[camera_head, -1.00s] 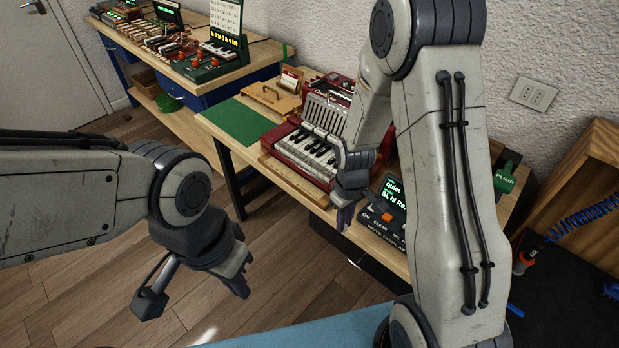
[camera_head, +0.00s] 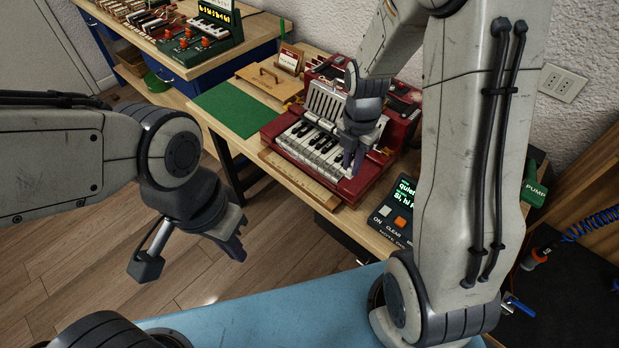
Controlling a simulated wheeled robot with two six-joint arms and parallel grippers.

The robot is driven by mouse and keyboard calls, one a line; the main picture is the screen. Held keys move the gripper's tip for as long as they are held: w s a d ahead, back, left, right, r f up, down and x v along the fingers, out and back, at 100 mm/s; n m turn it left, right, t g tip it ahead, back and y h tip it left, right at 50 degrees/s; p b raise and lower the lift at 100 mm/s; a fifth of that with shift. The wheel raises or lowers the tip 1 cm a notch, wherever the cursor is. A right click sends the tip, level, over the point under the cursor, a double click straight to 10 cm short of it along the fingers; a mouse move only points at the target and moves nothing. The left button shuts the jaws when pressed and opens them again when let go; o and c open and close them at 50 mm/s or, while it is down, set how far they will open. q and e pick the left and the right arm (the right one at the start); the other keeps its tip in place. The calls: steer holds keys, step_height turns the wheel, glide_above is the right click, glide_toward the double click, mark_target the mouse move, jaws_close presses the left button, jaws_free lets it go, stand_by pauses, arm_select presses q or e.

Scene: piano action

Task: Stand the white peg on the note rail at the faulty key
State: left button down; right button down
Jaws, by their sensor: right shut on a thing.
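The red keyboard instrument (camera_head: 372,178) stands on the wooden bench, with black and white keys (camera_head: 312,146) facing front. A pale wooden note rail (camera_head: 300,179) runs along its front edge. My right gripper (camera_head: 352,168) is over the right part of the keys, pointing down. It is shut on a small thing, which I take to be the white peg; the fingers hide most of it. I cannot tell which key is faulty. My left gripper (camera_head: 238,238) hangs over the floor, left of and below the bench, apart from everything, its fingers open and empty.
The note display box (camera_head: 398,214) with lit green text sits right of the instrument. A green mat (camera_head: 230,108) and a wooden lidded box (camera_head: 268,79) lie on the left. A green pump handle (camera_head: 535,188) is at the right. The mat is clear.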

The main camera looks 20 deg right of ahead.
steer(key=w+a+f, duration=0.2)
steer(key=w+a+f+p, duration=0.1)
steer(key=w+a+f, duration=0.1)
steer(key=a, duration=0.1)
steer(key=w+a+f, duration=0.2)
steer(key=shift+a+f, duration=0.15)
steer(key=shift+a, duration=0.25)
step_height(320, 180, down, 3)
steer(key=shift+f+p, duration=0.15)
steer(key=shift+p, duration=0.35)
steer(key=shift+f, duration=0.35)
steer(key=shift+f, duration=0.15)
steer(key=c, duration=0.8)
jaws_free()
steer(key=shift+w, duration=0.1)
steer(key=shift+c, duration=0.2)
